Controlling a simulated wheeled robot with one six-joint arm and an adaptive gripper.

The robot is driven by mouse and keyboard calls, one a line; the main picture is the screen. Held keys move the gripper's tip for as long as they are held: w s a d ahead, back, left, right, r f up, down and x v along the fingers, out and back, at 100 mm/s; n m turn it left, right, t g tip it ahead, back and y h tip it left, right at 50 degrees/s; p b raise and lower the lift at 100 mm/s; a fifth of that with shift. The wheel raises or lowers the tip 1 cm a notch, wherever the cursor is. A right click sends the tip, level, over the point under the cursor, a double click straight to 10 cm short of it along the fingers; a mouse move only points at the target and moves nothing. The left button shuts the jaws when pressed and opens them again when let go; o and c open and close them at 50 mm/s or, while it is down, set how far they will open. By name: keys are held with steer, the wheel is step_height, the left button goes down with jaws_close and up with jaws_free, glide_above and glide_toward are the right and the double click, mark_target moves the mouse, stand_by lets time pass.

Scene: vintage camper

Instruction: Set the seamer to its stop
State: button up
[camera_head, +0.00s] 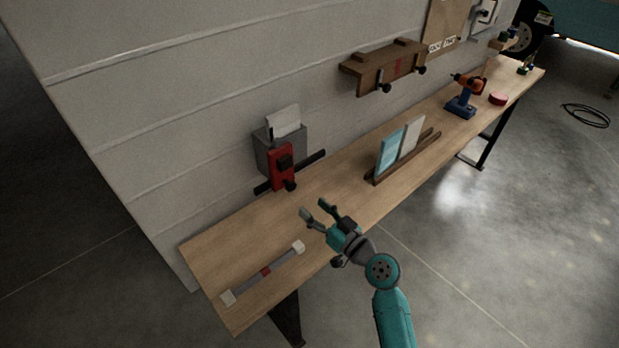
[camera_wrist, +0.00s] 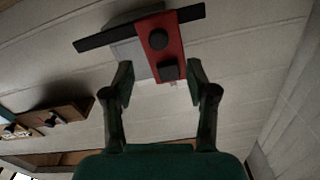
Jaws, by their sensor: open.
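What looks like the seamer is a red block (camera_head: 281,164) with black knobs, on a dark bar (camera_head: 314,162) in front of a grey box (camera_head: 266,148) at the wall. The wrist view shows the red block (camera_wrist: 164,58) and the dark bar (camera_wrist: 102,38) beyond my fingers. My gripper (camera_head: 315,208) is open and empty above the bench, in front of the red block and a little to its right. In the wrist view my gripper's fingertips (camera_wrist: 158,82) stand apart, with a gap to the block. I cannot tell which part is the stop.
A grey rod with white ends (camera_head: 279,262) and a red middle lies on the bench (camera_head: 215,252). A wooden rack (camera_head: 408,160) holds upright panels to the right. A wooden wall rack (camera_head: 385,70) hangs above. A drill (camera_head: 463,98) stands farther along.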

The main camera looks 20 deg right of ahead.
mark_target(293, 188)
steer(key=x, duration=1)
steer(key=shift+w, duration=0.45)
jaws_close()
